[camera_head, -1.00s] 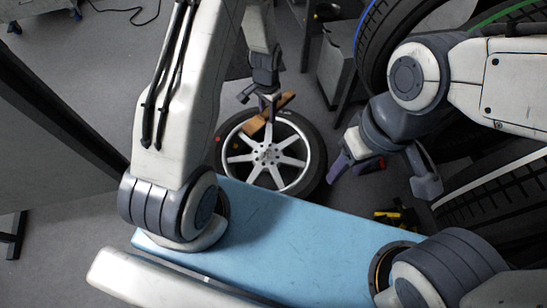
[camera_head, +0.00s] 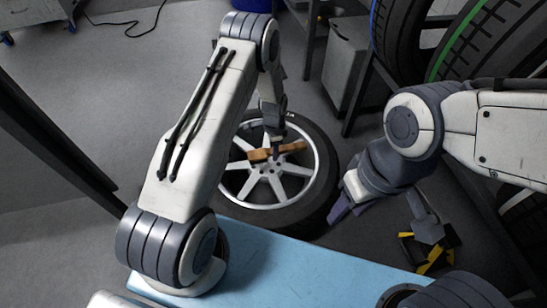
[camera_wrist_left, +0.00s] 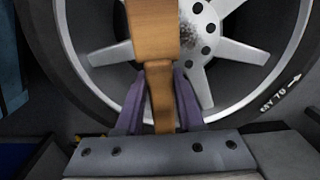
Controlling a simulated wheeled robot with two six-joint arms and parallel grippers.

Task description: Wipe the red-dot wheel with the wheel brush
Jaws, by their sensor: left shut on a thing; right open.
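The wheel (camera_head: 263,188), a black tire on a silver multi-spoke rim, lies beyond the blue surface in the head view. Its rim also fills the wrist view (camera_wrist_left: 222,87), where dark speckles show near the hub. No red dot is visible on it now; my left arm covers part of its left side. My left gripper (camera_head: 274,143) is shut on the wooden wheel brush (camera_head: 293,147), which lies across the upper spokes near the hub. The brush's wooden body also shows in the wrist view (camera_wrist_left: 154,30); contact with the rim cannot be told. My right gripper (camera_head: 385,214) is open and empty, right of the wheel.
A blue bench surface (camera_head: 285,264) lies in front of the wheel. A yellow-and-black object (camera_head: 432,258) is on the floor at the right. Racked tires (camera_head: 480,45) stand at the upper right, beside a grey cabinet (camera_head: 345,62). Open floor lies to the left.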

